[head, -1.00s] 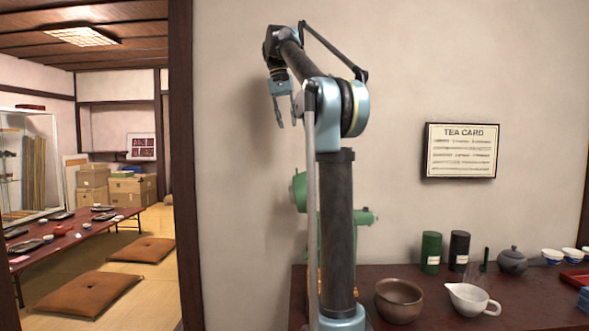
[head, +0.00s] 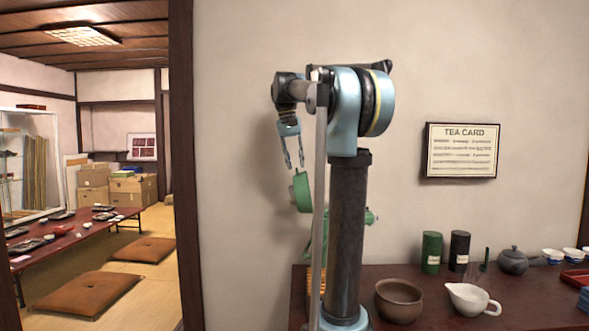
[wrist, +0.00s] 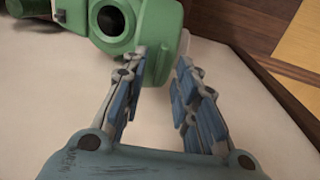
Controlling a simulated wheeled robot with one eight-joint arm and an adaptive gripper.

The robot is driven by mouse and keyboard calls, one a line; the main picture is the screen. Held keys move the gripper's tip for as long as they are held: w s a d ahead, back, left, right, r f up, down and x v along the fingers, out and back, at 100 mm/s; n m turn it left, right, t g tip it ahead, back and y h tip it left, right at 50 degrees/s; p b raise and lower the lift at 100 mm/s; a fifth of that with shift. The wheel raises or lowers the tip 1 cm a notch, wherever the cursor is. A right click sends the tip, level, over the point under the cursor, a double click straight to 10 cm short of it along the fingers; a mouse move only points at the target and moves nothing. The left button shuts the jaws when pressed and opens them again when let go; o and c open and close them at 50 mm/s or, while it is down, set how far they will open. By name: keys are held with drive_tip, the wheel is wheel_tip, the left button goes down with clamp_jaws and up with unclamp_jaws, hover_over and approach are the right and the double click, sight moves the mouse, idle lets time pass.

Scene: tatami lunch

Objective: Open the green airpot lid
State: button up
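The green airpot (head: 314,245) stands on the dark red table in the head view, mostly hidden behind my arm's column. Its green lid (head: 302,192) shows left of the column, standing up steeply above the body. My gripper (head: 295,166) points down just above the lid, fingers apart. In the wrist view, green airpot parts (wrist: 165,25) with a dark round opening lie beyond the fingertips. My gripper (wrist: 161,60) is open there, its tips close to the green edge. I cannot tell whether they touch it. Nothing is held between the fingers.
A brown bowl (head: 399,300) and a white pitcher (head: 470,300) stand on the table (head: 440,275) right of my column. Green (head: 431,252) and black (head: 459,251) canisters and a dark teapot (head: 513,261) are behind. The wall is close behind the airpot.

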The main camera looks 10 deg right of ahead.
drive_tip(key=shift+d+f, duration=0.15)
drive_tip(key=shift+f, duration=0.75)
clamp_jaws()
drive_tip(key=shift+s+r, duration=0.1)
